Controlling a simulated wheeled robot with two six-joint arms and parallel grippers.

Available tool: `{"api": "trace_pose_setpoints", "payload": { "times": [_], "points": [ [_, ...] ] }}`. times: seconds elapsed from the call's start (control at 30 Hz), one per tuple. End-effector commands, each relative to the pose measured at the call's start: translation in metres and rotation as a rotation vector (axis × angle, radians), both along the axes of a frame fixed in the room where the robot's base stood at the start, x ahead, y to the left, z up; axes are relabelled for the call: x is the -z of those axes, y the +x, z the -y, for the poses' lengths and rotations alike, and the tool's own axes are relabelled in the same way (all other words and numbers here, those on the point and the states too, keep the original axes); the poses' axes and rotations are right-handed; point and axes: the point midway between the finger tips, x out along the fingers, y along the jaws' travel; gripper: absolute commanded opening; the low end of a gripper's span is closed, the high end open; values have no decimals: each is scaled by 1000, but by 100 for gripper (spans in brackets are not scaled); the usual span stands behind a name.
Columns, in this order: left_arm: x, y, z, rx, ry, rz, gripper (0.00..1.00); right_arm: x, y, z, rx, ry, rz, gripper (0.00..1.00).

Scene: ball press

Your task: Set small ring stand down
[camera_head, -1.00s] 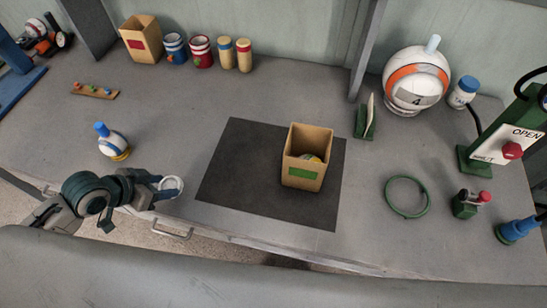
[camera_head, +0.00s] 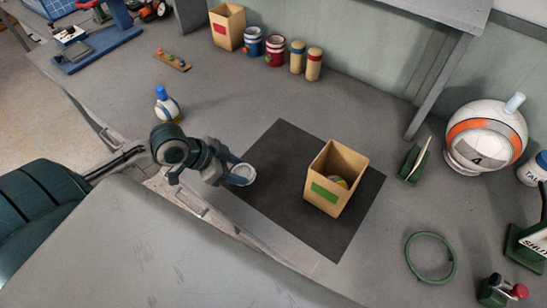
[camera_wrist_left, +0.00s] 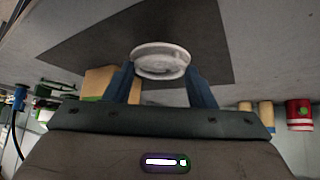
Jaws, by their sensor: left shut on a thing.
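The small ring stand is a white ring-shaped piece (camera_head: 241,175). My left gripper (camera_head: 232,172) is shut on it, near the left edge of the dark mat (camera_head: 262,150). In the left wrist view the white ring stand (camera_wrist_left: 161,58) sits between the two blue fingers (camera_wrist_left: 163,82), with the dark mat behind it. I cannot tell whether it touches the surface below. My right gripper does not show.
A cardboard box with a green label (camera_head: 322,192) stands on the mat. A small blue-topped bottle (camera_head: 167,106) stands left of the mat. Cans (camera_head: 275,48) and a red-label box (camera_head: 227,27) line the back. A green ring (camera_head: 431,257) lies at right.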

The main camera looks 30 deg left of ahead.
Motion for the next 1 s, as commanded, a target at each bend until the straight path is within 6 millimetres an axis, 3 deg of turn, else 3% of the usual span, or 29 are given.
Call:
{"api": "trace_pose_setpoints", "payload": {
  "times": [0.27, 0.7, 1.0],
  "points": [
    [1, 33, 17, -1, -10, 2, 16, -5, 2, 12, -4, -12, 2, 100],
    [7, 95, 44, 0, -6, -1, 16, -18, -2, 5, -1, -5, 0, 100],
    [21, 104, 49, 1, -3, -7, 16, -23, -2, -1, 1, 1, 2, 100]
  ]
}}
